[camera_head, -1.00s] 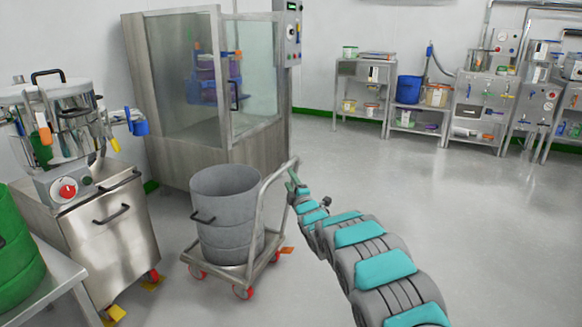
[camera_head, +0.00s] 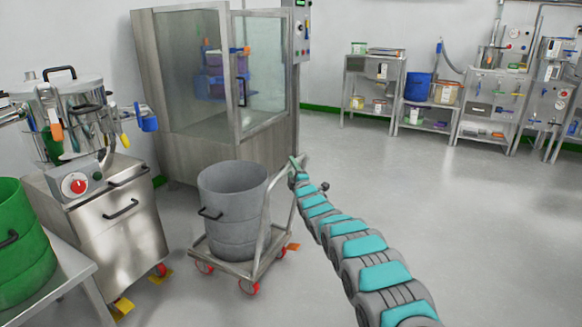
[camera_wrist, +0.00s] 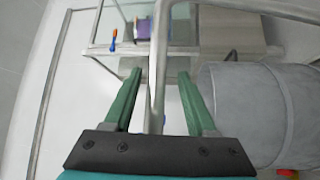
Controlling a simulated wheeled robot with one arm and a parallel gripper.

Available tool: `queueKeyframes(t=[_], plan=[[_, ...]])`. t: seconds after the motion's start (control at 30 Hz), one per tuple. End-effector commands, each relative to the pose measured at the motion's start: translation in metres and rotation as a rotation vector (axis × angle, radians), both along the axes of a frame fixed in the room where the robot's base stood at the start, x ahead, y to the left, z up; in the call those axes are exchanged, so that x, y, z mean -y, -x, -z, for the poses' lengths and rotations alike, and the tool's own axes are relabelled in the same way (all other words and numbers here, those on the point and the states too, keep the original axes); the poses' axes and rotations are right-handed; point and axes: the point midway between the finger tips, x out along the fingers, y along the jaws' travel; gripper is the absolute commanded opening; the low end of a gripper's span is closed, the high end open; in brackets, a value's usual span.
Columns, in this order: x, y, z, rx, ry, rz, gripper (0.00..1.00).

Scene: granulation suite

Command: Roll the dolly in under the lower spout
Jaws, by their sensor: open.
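The dolly (camera_head: 262,266) is a low steel frame on red wheels with an upright tubular handle (camera_head: 268,216). A grey bin (camera_head: 234,222) stands upright on it. My gripper (camera_head: 298,170) is at the top of the handle. In the wrist view, my gripper's green fingers (camera_wrist: 158,82) are spread, with the handle's bar (camera_wrist: 158,62) between them and a gap on either side. The grey bin fills the right of that view (camera_wrist: 240,105). I cannot make out the lower spout in any view.
A glass-fronted steel cabinet (camera_head: 190,155) stands right behind the dolly. A steel machine with a red knob (camera_head: 125,235) is close on the left, by a table with a green drum (camera_head: 22,250). Shelves (camera_head: 375,85) line the back wall. The floor (camera_head: 450,220) on the right is clear.

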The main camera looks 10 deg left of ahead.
Motion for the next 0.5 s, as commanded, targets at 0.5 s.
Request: queueKeyframes(t=[0.5], plan=[[-0.0026,-0.0062,-0.0039,0.005,-0.001,0.001,0.57]])
